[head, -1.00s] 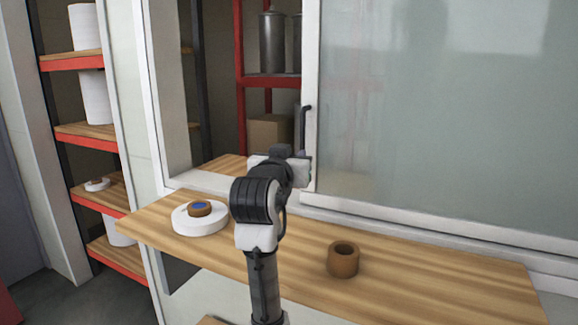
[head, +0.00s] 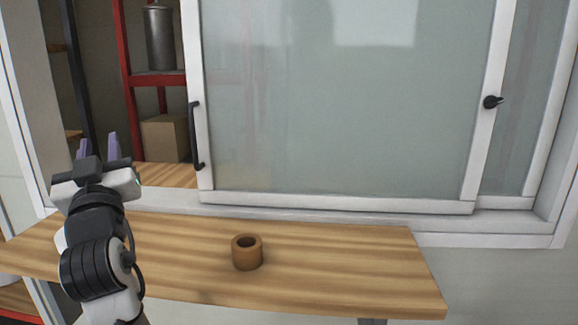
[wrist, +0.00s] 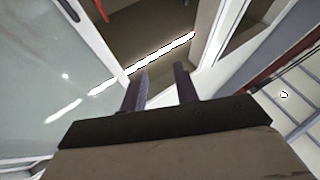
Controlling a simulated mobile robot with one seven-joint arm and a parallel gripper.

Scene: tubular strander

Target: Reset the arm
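My gripper (head: 98,147) is raised at the left of the head view, above the left part of the wooden counter (head: 340,270). Its two purple fingers point up and stand apart with nothing between them. In the wrist view the fingers (wrist: 162,88) also show a clear gap, with a bright light strip and the window frame beyond. My arm hides part of the counter's left end.
A brown ring-shaped roll (head: 247,252) stands on the counter. Behind it is a sliding glass window (head: 340,110) with a black handle (head: 195,135), open at the left. Through the opening show a red shelf, a metal canister (head: 159,38) and a cardboard box (head: 165,138).

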